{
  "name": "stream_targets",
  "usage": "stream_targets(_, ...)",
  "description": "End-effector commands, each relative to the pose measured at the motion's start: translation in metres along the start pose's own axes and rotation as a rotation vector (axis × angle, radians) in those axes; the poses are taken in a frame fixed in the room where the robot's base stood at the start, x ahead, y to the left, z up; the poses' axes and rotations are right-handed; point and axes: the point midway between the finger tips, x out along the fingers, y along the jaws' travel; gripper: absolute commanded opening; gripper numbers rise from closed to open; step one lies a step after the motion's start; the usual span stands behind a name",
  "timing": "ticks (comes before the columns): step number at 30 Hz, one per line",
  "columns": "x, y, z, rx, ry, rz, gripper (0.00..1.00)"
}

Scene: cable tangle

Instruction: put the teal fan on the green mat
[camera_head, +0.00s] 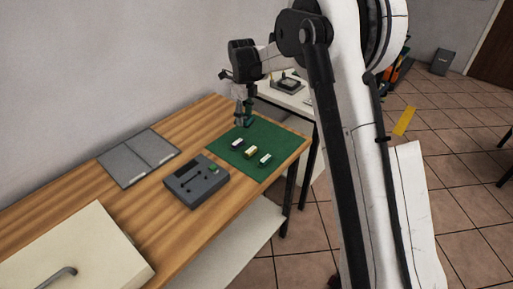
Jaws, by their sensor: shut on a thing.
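The green mat (287,146) lies flat at the far right end of the wooden table. My gripper (243,121) points down over the mat's back edge. It is shut on a small dark teal thing (249,122), which looks like the teal fan. The fingers partly hide it, and its shape is too small to make out. I cannot tell whether it touches the mat.
Several small blocks lie on the mat: a purple-white one (237,143), a yellowish one (250,153) and a pale teal one (265,160). A dark grey device (183,190), a grey folder-like panel (139,159) and a cream panel with a handle (85,248) occupy the table.

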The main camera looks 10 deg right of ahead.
Motion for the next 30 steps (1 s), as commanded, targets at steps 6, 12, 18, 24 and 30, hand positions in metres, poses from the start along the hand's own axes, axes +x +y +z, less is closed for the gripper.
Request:
stream_targets(6, -0.004, -0.003, 0.015, 0.183, 0.000, 0.000, 0.14)
stream_targets(12, 0.005, -0.019, 0.006, 0.219, 0.000, 0.000, 0.14)
stream_targets(18, 0.029, -0.050, -0.018, 0.218, 0.000, 0.000, 0.14)
stream_targets(24, 0.051, -0.079, -0.041, 0.216, 0.000, 0.000, 0.14)
stream_targets(30, 0.063, -0.095, -0.053, 0.214, 0.000, 0.000, 0.14)
